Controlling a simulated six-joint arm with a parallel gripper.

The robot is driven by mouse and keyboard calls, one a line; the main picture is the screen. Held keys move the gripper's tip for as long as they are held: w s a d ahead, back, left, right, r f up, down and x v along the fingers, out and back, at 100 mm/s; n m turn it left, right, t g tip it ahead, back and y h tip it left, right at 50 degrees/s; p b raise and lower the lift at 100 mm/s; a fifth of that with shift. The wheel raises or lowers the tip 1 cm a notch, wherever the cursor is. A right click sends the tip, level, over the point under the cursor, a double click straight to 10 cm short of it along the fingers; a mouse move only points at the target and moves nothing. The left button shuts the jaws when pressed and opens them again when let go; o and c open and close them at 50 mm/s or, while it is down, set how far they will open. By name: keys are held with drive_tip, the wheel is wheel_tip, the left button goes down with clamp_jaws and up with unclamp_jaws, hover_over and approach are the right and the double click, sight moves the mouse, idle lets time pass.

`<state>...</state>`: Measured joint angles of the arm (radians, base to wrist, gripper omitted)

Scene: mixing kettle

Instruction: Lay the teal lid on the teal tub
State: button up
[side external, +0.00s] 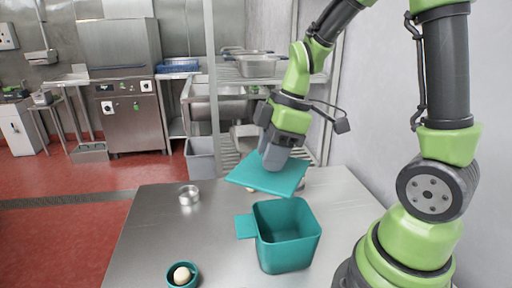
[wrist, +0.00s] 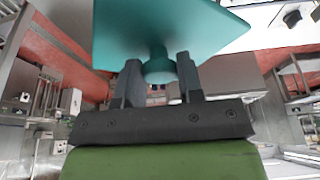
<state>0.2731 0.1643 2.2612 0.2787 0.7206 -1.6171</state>
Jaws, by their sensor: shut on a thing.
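The teal lid (side external: 266,177) is a flat square plate, held in the air above the table and tilted. My gripper (side external: 273,156) is shut on the lid's knob (wrist: 158,66), which shows between the two fingers in the wrist view. The lid's plate (wrist: 165,25) fills the top of that view. The teal tub (side external: 287,245) stands upright on the table with its open top facing up and a tab handle on its left side. The lid is above and slightly behind the tub, apart from it. The tub is not visible in the wrist view.
The steel table (side external: 160,232) has free room left of the tub. A small teal cup (side external: 183,276) with a pale round thing in it stands at the front left. A metal ring-like container (side external: 188,195) stands at the back left. Small items behind the lid are partly hidden.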

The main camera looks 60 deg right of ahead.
sight(291, 173)
drive_tip(key=s+n, duration=0.2)
drive_tip(key=n, duration=0.1)
drive_tip(key=shift+d+g+y, duration=0.1)
drive_tip(key=shift+g+y, duration=0.2)
drive_tip(key=shift+g, duration=0.1)
drive_tip(key=s+n, duration=0.1)
drive_tip(key=n, duration=0.1)
drive_tip(key=n+g, duration=0.1)
drive_tip(key=n, duration=0.1)
drive_tip(key=shift+s+f, duration=0.1)
drive_tip(key=shift+s, duration=0.3)
drive_tip(key=shift+f, duration=2.8)
drive_tip(key=shift+f, duration=0.3)
drive_tip(key=shift+f, duration=1.05)
drive_tip(key=shift+f, duration=0.25)
drive_tip(key=o, duration=1.5)
drive_tip(key=shift+r, duration=0.15)
